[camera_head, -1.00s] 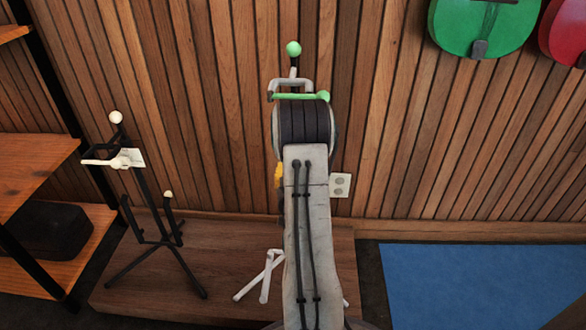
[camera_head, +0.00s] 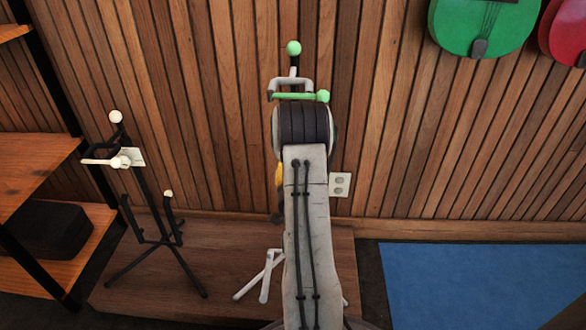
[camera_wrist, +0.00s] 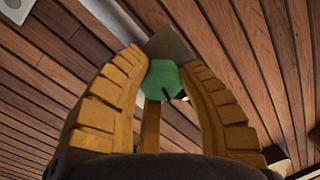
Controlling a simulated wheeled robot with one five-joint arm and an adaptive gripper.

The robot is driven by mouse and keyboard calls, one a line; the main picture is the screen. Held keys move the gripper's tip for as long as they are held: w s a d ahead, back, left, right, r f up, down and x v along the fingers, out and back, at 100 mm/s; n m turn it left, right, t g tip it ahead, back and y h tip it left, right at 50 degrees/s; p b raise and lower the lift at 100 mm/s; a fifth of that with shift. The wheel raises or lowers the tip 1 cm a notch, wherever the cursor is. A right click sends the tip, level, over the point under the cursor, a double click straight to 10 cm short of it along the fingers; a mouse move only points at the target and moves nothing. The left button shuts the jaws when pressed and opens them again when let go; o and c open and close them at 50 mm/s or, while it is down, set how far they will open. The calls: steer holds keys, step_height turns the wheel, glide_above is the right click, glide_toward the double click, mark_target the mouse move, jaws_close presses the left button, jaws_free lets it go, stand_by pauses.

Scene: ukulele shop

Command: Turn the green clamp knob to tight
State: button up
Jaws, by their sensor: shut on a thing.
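The green clamp knob (camera_wrist: 163,80) shows in the wrist view between the two yellow fingertips of my gripper (camera_wrist: 160,72). The fingers close on it from both sides. In the head view my arm hides the knob, and only a bit of one yellow finger (camera_head: 279,174) shows left of the arm. Behind the arm stands a pale stand (camera_head: 293,80) with a green ball on top and a green bar across its yoke. Its white feet (camera_head: 262,277) show low down. I cannot read the knob's tightness.
A black stand (camera_head: 148,205) with pale ball tips stands on the wooden platform (camera_head: 220,245) to the left. Wooden shelves (camera_head: 35,165) are at the far left. A slatted wall is close behind. A green ukulele (camera_head: 462,25) hangs upper right, above a blue mat (camera_head: 470,285).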

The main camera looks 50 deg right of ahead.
steer(key=shift+d+r, duration=0.1)
steer(key=shift+r, duration=0.15)
steer(key=o, duration=1.2)
steer(key=shift+f, duration=0.15)
